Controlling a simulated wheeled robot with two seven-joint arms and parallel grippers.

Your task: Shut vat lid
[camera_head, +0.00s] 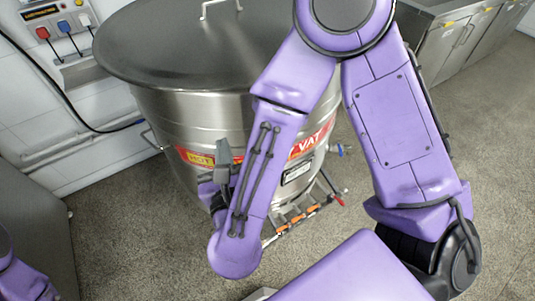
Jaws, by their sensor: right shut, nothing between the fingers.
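The steel vat (172,120) stands upright in the middle, with a red and yellow label band around its side. Its wide grey lid (170,45) lies across the top, and I see no gap along the visible near rim. A pale lid handle (218,8) shows at the top edge of the picture. My right arm covers the right part of the vat and lid. My right gripper (222,165) is shut and empty, in front of the vat's side and below the lid rim. Of my left arm only a purple part shows at the lower left; its gripper is out of view.
A wall panel with red, blue and white plugs (62,32) and a black cable is at the upper left. Steel cabinets (450,40) stand at the upper right. Pipes with orange and red parts (300,215) sit low beside the vat. Speckled floor (130,230) is open in front.

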